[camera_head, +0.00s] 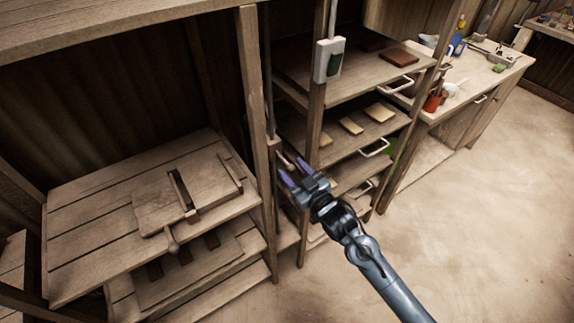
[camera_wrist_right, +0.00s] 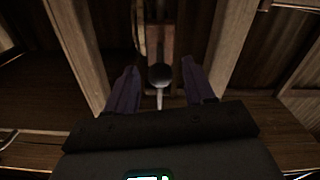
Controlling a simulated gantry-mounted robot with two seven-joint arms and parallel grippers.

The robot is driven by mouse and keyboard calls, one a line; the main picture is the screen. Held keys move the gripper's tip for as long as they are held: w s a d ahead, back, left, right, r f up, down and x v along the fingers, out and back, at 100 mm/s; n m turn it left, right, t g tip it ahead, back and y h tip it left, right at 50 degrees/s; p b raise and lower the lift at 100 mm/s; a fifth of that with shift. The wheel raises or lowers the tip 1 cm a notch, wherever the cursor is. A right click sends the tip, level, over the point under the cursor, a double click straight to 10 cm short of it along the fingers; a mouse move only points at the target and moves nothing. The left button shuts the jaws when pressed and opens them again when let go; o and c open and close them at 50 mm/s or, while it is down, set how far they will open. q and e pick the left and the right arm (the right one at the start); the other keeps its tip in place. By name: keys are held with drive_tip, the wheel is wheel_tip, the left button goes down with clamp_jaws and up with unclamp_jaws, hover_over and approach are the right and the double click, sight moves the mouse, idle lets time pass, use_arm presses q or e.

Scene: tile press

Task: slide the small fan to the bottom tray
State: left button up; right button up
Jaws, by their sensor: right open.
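I cannot make out a small fan in either view. A rack of pull-out wooden trays stands in the middle of the head view, with an upper tray (camera_head: 345,82), a middle tray (camera_head: 338,150) and a lower tray (camera_head: 354,174), each with a pale handle. My right gripper (camera_head: 287,168) is open in front of the rack's left posts. In the right wrist view, a dark round knob (camera_wrist_right: 160,74) with a pale stem shows between the open fingers (camera_wrist_right: 160,92), not gripped. My left gripper is not in view.
A pale switch box (camera_head: 328,61) hangs on a post above my right gripper. A wooden press table (camera_head: 85,245) stands at the left. A workbench (camera_head: 490,72) with bottles and tools is at the upper right. The floor at the right is clear.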

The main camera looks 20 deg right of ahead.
drive_tip(key=shift+x, duration=1.8)
clamp_jaws()
